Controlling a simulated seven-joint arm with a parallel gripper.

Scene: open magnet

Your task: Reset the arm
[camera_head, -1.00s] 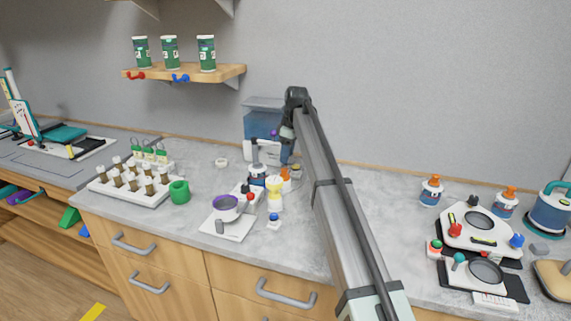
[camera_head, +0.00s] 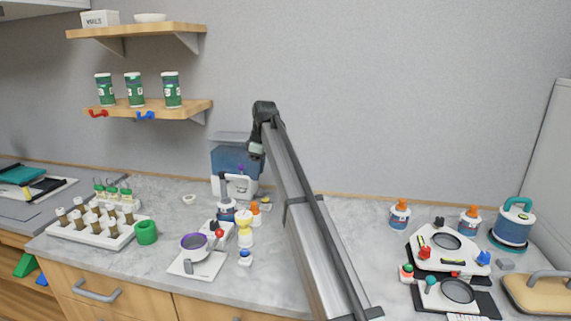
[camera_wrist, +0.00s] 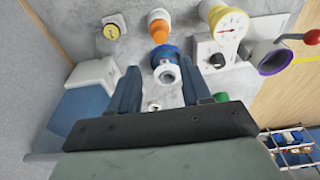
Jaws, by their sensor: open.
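My gripper (camera_head: 256,152) is at the end of my raised arm, in front of the wall and beside the blue-tanked machine (camera_head: 236,160) in the head view. In the wrist view my gripper (camera_wrist: 160,85) has its two dark fingers apart. The finger details are too small to tell in the head view.
A vial rack (camera_head: 95,228) is left. Two balance-like devices (camera_head: 446,247) and bottles are right. Shelves (camera_head: 150,109) hang upper left.

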